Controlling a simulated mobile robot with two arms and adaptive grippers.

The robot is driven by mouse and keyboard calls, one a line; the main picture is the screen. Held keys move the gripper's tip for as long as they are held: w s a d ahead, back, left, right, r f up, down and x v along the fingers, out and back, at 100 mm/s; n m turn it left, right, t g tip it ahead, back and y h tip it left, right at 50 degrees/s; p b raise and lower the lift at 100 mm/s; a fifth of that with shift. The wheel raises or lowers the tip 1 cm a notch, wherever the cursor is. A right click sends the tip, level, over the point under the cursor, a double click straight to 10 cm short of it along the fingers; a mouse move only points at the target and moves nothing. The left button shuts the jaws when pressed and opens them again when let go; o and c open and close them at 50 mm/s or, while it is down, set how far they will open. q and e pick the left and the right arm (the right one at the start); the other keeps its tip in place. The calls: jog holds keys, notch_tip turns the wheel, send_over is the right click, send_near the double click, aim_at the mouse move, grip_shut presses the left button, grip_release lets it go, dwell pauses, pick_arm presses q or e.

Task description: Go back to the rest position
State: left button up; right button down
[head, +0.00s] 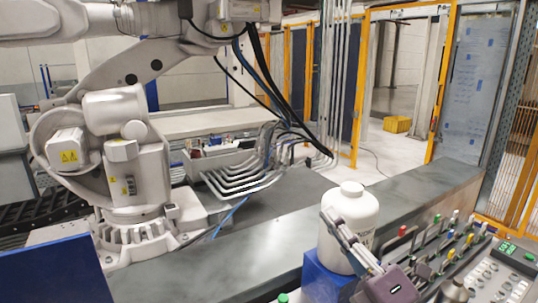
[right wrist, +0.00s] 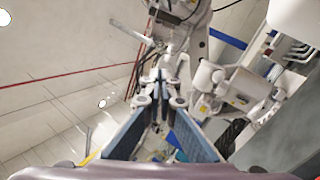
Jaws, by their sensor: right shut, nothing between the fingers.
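My right gripper (head: 331,217) is in the lower right of the head view, its fingers pointing up and to the left. In the right wrist view its fingers (right wrist: 160,80) come together at the tips, with nothing between them. The gripper is shut and empty. It overlaps the front of a white bottle (head: 358,212) in the head view; I cannot tell whether it touches it. My left gripper is not in view.
The bottle stands upright on a blue block (head: 318,278) by a grey ledge (head: 255,245). A large white industrial arm (head: 125,140) stands at the left. A yellow crate (head: 397,124) lies far back.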

jog(key=w+d+f+m+h, duration=0.1)
jog(key=d+f+m+h, duration=1)
jog(key=m, duration=0.4)
jog(key=s+d+f+m+g+h, duration=0.2)
jog(key=f+m+g, duration=0.1)
jog(key=f, duration=0.3)
jog(key=s+d+f+m+g+h, duration=0.1)
jog(key=s+f+m+g+h, duration=0.15)
jog(key=f, duration=0.35)
jog(key=s+a+f+m+g+y, duration=0.25)
jog(key=s+f+g, duration=0.25)
jog(key=s+f, duration=0.55)
jog(key=s+a+f+m+g+y, duration=0.1)
jog(key=s+a+f+m+g, duration=0.15)
jog(key=s+f+g, duration=0.6)
jog(key=s+f+t+b, duration=0.1)
jog(key=s+f, duration=0.2)
jog(key=f, duration=1.2)
jog(key=s+f+b, duration=0.2)
jog(key=s+f, duration=0.1)
jog(key=f, duration=1.3)
jog(key=s+d+f+g+b, duration=0.1)
jog(key=s+d+f+b, duration=0.1)
jog(key=s+f, duration=1.5)
jog(key=shift+d+h, duration=0.3)
jog(key=shift+d, duration=0.15)
